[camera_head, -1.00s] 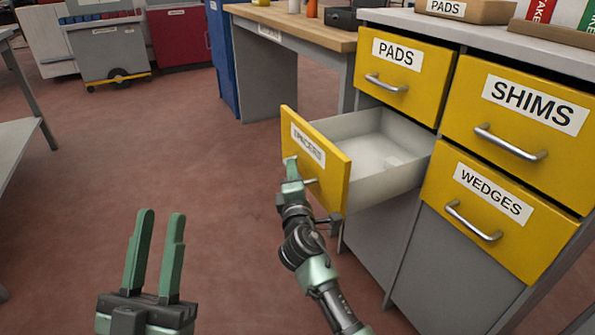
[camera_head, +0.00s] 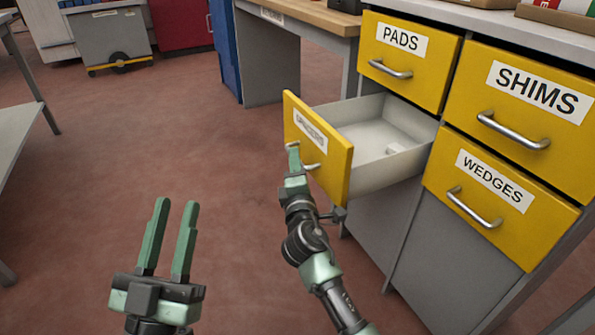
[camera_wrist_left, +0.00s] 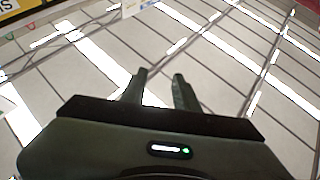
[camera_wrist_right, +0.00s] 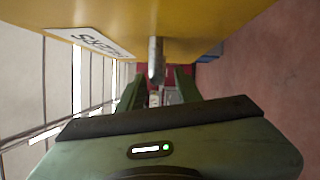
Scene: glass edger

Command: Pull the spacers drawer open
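The spacers drawer (camera_head: 348,172) has a yellow front with a white label and stands pulled well out of the cabinet, its pale grey inside (camera_head: 390,125) showing. Its metal handle (camera_head: 313,166) is partly covered by my right gripper (camera_head: 296,158). In the right wrist view, the handle (camera_wrist_right: 156,62) lies between the fingers of my right gripper (camera_wrist_right: 158,82), with gaps beside it, so the fingers look open around it. Whether a finger touches it I cannot tell. My left gripper (camera_head: 175,225) is open and empty over the floor, left of the drawer.
Closed yellow drawers labelled PADS (camera_head: 405,75), SHIMS (camera_head: 500,140) and WEDGES (camera_head: 475,232) are beside it. A wooden-topped bench (camera_head: 310,15) stands behind, and a grey cart (camera_head: 112,40) at the far left. The reddish floor left of the drawer is clear.

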